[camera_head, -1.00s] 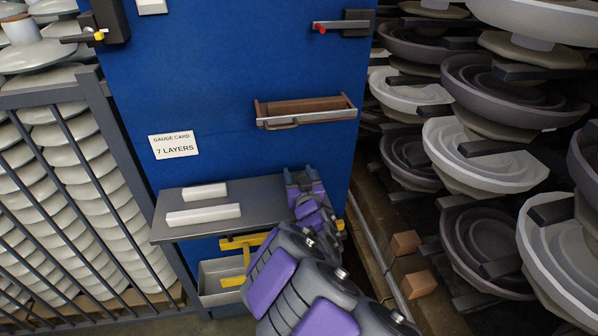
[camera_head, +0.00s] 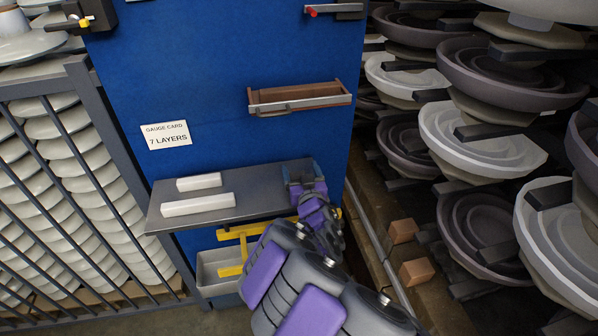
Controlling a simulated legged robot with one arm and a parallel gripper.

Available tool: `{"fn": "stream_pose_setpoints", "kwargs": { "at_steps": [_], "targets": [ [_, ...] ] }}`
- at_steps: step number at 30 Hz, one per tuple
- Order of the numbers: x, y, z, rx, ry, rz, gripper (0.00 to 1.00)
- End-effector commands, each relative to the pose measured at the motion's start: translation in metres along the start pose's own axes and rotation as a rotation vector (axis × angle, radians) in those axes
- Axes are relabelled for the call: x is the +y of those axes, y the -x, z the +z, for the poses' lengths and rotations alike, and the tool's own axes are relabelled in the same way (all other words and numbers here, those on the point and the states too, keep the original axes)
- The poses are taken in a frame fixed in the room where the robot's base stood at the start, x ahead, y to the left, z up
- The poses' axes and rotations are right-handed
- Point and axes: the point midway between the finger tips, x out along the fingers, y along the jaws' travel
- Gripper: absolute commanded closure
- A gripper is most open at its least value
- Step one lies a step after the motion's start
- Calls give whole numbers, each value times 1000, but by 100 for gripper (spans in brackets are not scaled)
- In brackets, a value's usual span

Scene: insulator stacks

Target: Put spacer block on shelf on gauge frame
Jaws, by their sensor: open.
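Two white blocks lie on a grey shelf (camera_head: 258,199) on the blue panel: a shorter one (camera_head: 199,182) behind a longer one (camera_head: 198,205). I cannot tell which thing is the spacer block; two orange-brown blocks (camera_head: 403,231) (camera_head: 416,272) also lie on the beam at right. A brown tray-like frame with a metal front bar (camera_head: 300,104) is fixed higher on the panel; I cannot tell if it is the gauge frame. My gripper (camera_head: 303,170) is open at the shelf's right end, right of both white blocks and apart from them. My arm hides part of the shelf's right front.
A card (camera_head: 166,135) reads "GAUGE CARD 7 LAYERS". Below the shelf are a yellow bracket (camera_head: 238,252) and a grey bin (camera_head: 211,277). Insulator stacks (camera_head: 482,150) crowd the right; a barred rack (camera_head: 90,200) stands left. A red-tipped arm (camera_head: 335,9) juts out at top.

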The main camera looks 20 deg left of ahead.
Motion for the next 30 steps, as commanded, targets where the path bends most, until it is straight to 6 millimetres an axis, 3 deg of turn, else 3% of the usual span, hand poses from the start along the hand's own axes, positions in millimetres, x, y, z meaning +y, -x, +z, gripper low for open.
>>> {"fn": "stream_pose_setpoints", "kwargs": {
  "at_steps": [13, 27, 30],
  "targets": [
    [-4, 2, 2, -2, 4, 0, 17],
    [-4, 58, 1, -4, 4, -1, 17],
    [-4, 63, 2, -13, 5, 3, 17]
  ]
}}
